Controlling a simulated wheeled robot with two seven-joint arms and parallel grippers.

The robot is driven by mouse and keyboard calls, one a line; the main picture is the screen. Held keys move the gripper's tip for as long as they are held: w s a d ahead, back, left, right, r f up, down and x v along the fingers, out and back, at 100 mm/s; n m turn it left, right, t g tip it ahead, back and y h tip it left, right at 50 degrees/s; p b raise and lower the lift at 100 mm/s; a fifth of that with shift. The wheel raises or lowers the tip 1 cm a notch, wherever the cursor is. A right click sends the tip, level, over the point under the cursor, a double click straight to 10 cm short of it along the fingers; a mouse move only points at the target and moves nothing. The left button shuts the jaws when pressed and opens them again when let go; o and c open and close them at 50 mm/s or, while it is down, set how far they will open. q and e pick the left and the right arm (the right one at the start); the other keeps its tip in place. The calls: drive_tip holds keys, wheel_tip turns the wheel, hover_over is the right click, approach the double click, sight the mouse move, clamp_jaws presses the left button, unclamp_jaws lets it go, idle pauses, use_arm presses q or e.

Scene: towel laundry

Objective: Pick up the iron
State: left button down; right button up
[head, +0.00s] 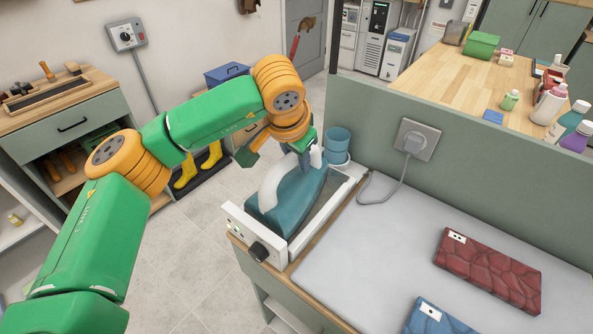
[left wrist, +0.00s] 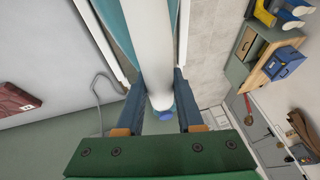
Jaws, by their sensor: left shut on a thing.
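The iron (head: 302,203) has a blue body and a white arched handle. It sits in or just over a white stand (head: 318,225) with a black knob at its front; I cannot tell whether it is clear of the stand. My left gripper (head: 304,158) reaches down over the far end of the iron. In the left wrist view the white handle (left wrist: 152,45) lies between the two fingers of my left gripper (left wrist: 159,85), which is shut on it. Parts of the handle are hidden behind the gripper. My right gripper is not in view.
Blue cups (head: 337,141) stand just behind the stand. A plug (head: 413,143) with a grey cord sits on the low green wall to the right. A folded red towel (head: 488,268) and a folded blue one (head: 441,318) lie on the pale surface; its middle is clear.

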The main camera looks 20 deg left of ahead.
use_arm(q)
drive_tip(key=shift+w+r, duration=0.1)
drive_tip(key=shift+r, duration=0.45)
drive_tip(key=shift+r+b, duration=0.55)
drive_tip(key=shift+r, duration=0.4)
drive_tip(key=s+r, duration=0.2)
drive_tip(key=r, duration=0.1)
drive_tip(key=s+r+b, duration=0.1)
drive_tip(key=s+r, duration=0.2)
drive_tip(key=shift+a, duration=0.2)
drive_tip(key=s+r, duration=0.4)
drive_tip(key=s, duration=0.5)
drive_tip(key=shift+a+b, duration=0.3)
drive_tip(key=shift+b, duration=0.1)
